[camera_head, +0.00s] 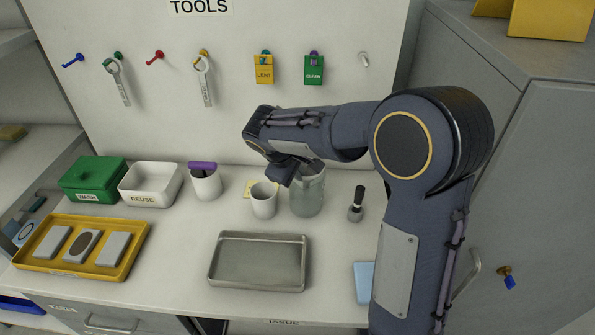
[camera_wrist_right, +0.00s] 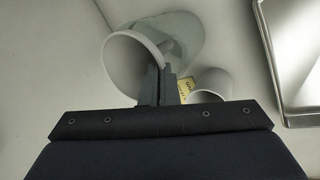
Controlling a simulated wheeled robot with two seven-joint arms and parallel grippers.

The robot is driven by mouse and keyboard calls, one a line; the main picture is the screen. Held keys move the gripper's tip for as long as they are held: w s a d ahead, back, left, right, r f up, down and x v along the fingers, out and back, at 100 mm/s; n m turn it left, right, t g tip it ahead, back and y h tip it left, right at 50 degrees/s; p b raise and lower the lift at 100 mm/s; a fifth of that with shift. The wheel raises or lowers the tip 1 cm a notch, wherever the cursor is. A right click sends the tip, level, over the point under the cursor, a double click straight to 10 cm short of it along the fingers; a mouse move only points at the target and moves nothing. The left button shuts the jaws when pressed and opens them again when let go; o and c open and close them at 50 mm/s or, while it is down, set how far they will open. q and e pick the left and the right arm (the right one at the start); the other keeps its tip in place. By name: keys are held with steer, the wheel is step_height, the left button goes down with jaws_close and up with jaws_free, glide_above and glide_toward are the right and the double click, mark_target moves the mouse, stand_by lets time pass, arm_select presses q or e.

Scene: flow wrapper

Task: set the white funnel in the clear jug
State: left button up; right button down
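The clear jug (camera_head: 308,198) stands upright on the bench behind the metal tray. My right gripper (camera_head: 282,176) is over the jug's left rim and hides part of its mouth. In the right wrist view, the gripper (camera_wrist_right: 160,84) is shut on the rim of the white funnel (camera_wrist_right: 125,62). The funnel is tilted in this view and overlaps the translucent jug (camera_wrist_right: 185,35). I cannot tell whether its spout is inside the jug. The head view mostly hides the funnel behind the gripper and wrist. My left gripper is not in view.
A white cup (camera_head: 264,202) with a yellow tag stands just left of the jug. Another white cup (camera_head: 206,186) is farther left. The metal tray (camera_head: 258,285) lies in front.

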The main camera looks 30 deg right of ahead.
steer(key=shift+f, duration=0.25)
steer(key=c, duration=1.6)
jaws_free()
steer(key=o, duration=0.5)
steer(key=shift+c, duration=0.2)
steer(key=shift+r, duration=0.1)
step_height(320, 180, up, 8)
steer(key=p, duration=0.6)
